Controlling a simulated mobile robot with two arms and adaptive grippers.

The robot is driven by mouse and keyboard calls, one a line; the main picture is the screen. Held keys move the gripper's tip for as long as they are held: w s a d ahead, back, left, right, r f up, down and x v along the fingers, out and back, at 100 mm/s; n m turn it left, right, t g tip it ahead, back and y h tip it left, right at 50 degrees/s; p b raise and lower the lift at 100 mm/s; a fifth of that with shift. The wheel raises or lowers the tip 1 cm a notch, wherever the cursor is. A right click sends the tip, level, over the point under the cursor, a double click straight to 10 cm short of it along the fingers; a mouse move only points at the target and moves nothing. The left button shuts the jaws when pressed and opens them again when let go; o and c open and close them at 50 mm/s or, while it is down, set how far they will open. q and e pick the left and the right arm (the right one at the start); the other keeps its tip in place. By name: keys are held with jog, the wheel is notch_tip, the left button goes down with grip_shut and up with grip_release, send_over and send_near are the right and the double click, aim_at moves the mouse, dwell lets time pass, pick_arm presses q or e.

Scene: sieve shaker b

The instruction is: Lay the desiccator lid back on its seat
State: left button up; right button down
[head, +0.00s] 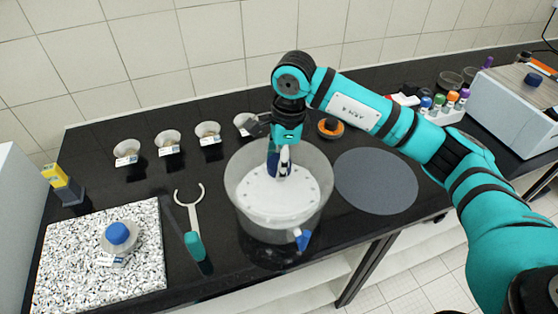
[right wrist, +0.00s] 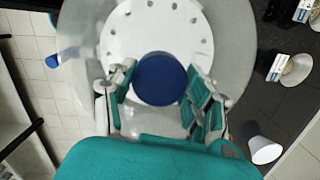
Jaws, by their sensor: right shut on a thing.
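The desiccator (head: 255,222) stands on the black bench, a clear round vessel with a white perforated plate (head: 275,200) inside and a blue stopcock (head: 302,239) at its front right. My right gripper (head: 281,168) points down over it from the back. It is shut on the blue knob (right wrist: 160,78) of the clear desiccator lid, and the knob sits between its fingers in the right wrist view. The lid's clear wall is hard to tell from the vessel's, so I cannot tell whether its rim touches the seat. My left gripper is not in view.
A bare grey round mat (head: 375,181) lies to the right of the desiccator. An open-jawed tool with a teal handle (head: 194,243) lies to its left. A speckled slab (head: 70,255) bears a blue-capped bottle (head: 118,236). Several small dishes (head: 167,140) stand behind.

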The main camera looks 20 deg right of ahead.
jog(key=shift+c, duration=2.3)
grip_release()
jog(key=shift+r+p, duration=1.5)
jog(key=shift+r, duration=2.05)
